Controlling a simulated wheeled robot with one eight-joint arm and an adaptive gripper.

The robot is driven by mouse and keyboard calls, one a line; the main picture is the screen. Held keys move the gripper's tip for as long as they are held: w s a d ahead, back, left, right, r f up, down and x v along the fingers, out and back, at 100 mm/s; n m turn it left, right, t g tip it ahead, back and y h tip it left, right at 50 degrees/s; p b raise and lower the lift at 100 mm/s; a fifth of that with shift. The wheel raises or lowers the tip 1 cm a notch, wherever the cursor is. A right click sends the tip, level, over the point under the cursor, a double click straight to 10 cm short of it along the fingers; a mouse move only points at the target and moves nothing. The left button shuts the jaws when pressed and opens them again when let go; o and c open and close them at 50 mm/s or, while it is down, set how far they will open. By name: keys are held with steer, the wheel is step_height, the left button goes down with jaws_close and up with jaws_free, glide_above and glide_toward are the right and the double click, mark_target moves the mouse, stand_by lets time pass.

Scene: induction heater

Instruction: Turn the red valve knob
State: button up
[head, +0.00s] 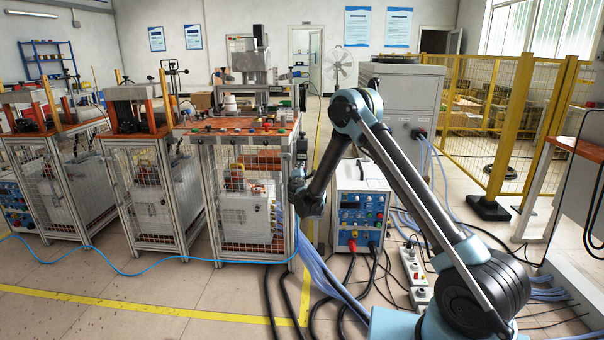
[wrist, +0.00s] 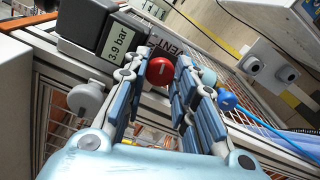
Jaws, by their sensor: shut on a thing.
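The red valve knob (wrist: 160,71) shows in the wrist view, round and red, at the far end of my gripper between its two fingers. My gripper (wrist: 161,77) is shut on the knob, with one blue-and-grey finger on each side of it. In the head view my gripper (head: 300,190) is at the right side of the caged workstation; the knob cannot be made out there. A dark gauge box (wrist: 108,40) reading "3.9 bar" sits just left of the knob. A label beside the knob is partly hidden by a finger.
The caged workstation (head: 240,180) stands left of my arm. A control box (head: 358,215) stands to its right. Black and blue cables (head: 330,285) lie on the floor. A blue fitting (wrist: 227,100) with a hose is right of my fingers. Yellow fencing (head: 500,120) stands at the right.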

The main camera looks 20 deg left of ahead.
steer(key=shift+d+f+m, duration=0.1)
steer(key=shift+d+m, duration=0.1)
steer(key=shift+m, duration=1.4)
steer(key=o, duration=1.1)
steer(key=shift+w, duration=0.1)
steer(key=shift+a, duration=0.1)
steer(key=v, duration=1.2)
steer(key=shift+f, duration=0.1)
